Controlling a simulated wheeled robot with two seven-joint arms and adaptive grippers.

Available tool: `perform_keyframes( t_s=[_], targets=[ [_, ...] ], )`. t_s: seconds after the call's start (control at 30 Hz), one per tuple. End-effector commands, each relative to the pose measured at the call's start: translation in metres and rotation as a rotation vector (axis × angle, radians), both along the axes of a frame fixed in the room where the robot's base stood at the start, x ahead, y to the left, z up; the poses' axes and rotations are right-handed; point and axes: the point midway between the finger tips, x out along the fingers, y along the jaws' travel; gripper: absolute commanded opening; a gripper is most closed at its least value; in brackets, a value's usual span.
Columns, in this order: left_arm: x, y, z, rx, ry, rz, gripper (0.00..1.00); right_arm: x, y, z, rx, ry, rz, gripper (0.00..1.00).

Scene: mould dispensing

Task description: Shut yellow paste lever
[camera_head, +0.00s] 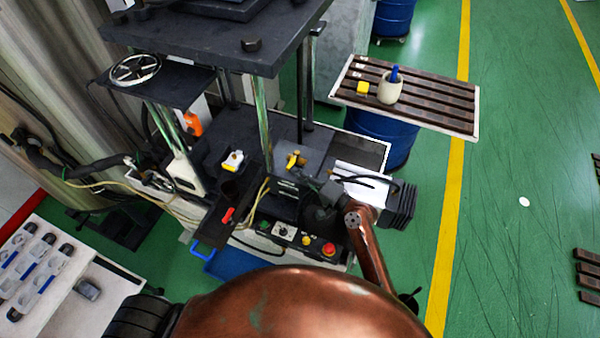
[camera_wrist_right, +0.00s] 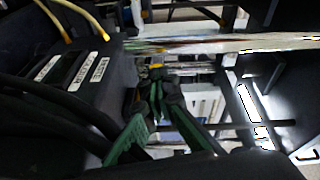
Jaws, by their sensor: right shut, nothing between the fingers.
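The yellow lever (camera_head: 295,160) stands on the dark machine bed, right of centre under the press plate. In the right wrist view a small yellow piece (camera_wrist_right: 155,66) shows just beyond my fingertips; I cannot tell if it is the same lever or if they touch. My right gripper (camera_wrist_right: 160,88) has green-backed fingers whose tips come together, with nothing between them. In the head view my dark right wrist is beside the labelled box, below and right of the lever; the fingertips are hard to make out there. My left gripper is not in view.
A black box with white labels (camera_wrist_right: 82,70) and thick hoses lies close left of my fingers. A red lever (camera_head: 228,214), a yellow-and-white part (camera_head: 233,160) and a control panel with a red button (camera_head: 329,249) are nearby. A slatted table (camera_head: 430,108) stands at upper right.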

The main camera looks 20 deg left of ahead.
Motion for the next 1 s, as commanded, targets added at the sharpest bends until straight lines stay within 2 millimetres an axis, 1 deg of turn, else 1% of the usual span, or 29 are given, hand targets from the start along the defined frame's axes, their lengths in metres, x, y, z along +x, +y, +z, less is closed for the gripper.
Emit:
perform_keyframes(
  t_s=[0.03, 0.23, 0.33, 0.47, 0.6, 0.7, 0.8, 0.9, 1.0],
  targets=[
    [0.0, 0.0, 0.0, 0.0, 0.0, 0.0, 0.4, -0.006, 0.01, 0.006, 0.011, 0.0, 0.019, 0.0],
    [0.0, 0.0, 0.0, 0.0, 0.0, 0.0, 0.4, -0.006, 0.01, 0.006, 0.013, -0.001, 0.019, 0.0],
    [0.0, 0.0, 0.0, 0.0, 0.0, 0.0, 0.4, -0.006, 0.006, 0.007, 0.013, -0.001, 0.019, 0.0],
    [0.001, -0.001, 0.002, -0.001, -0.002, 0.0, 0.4, -0.007, -0.01, 0.008, 0.01, 0.0, 0.018, 0.0],
    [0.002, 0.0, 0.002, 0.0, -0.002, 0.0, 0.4, -0.008, -0.04, 0.01, 0.005, -0.001, 0.012, 0.0],
    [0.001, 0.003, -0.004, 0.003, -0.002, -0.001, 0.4, -0.035, -0.04, 0.009, 0.01, 0.0, 0.013, 0.0],
    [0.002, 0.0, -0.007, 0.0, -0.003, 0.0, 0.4, -0.057, -0.043, 0.009, 0.008, 0.001, 0.01, 0.0],
    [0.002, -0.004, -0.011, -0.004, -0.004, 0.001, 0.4, -0.076, -0.045, 0.01, 0.008, 0.001, 0.009, 0.0],
    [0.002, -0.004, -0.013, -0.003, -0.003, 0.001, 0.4, -0.09, -0.046, 0.011, 0.006, 0.001, 0.008, 0.0]
  ],
)
